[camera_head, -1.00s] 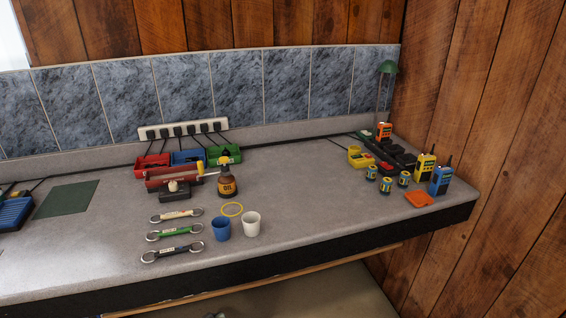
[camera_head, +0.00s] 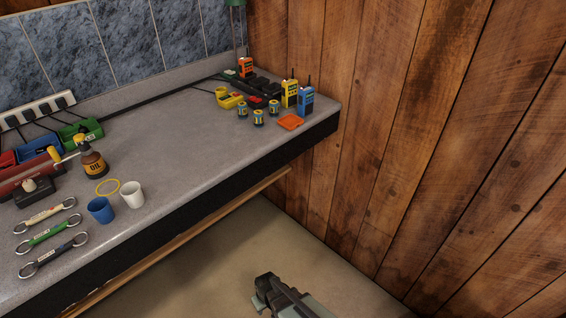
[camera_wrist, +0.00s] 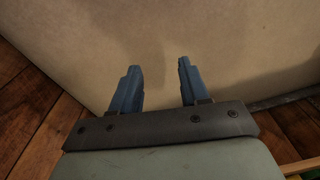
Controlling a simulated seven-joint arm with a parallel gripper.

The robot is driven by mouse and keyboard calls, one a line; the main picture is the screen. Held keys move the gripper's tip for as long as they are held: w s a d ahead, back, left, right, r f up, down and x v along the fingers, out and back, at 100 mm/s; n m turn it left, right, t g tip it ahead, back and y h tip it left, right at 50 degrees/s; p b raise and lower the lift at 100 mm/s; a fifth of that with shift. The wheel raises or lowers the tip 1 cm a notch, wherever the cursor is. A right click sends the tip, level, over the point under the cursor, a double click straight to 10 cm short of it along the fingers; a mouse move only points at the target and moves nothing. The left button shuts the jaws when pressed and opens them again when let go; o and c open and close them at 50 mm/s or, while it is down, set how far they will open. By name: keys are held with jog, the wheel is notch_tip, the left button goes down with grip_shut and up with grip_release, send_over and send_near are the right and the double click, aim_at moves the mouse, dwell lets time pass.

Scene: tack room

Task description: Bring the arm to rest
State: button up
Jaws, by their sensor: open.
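My gripper (camera_wrist: 157,85) shows in the wrist view with its two blue fingers apart and nothing between them. Beyond the fingers is a plain beige surface. In the head view, part of my arm's end (camera_head: 285,300) shows at the bottom edge, below and in front of the counter (camera_head: 190,160), over the beige floor. It is clear of the counter and touches nothing that I can see. The fingertips are hard to make out in the head view.
A wooden plank wall (camera_head: 420,130) stands at the right. The floor (camera_head: 220,255) before the counter looks open.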

jog(key=s+d+m+g, duration=0.3)
jog(key=s+d, duration=0.6)
jog(key=d, duration=0.2)
jog(key=s+d+r+m+g, duration=0.1)
jog(key=s+d+m+g, duration=0.2)
jog(key=s+d, duration=0.7)
jog(key=d+g, duration=0.1)
jog(key=d, duration=0.1)
jog(key=shift+d+r+m+h, duration=0.25)
jog(key=shift+d+m+h, duration=0.05)
jog(key=shift+h, duration=0.1)
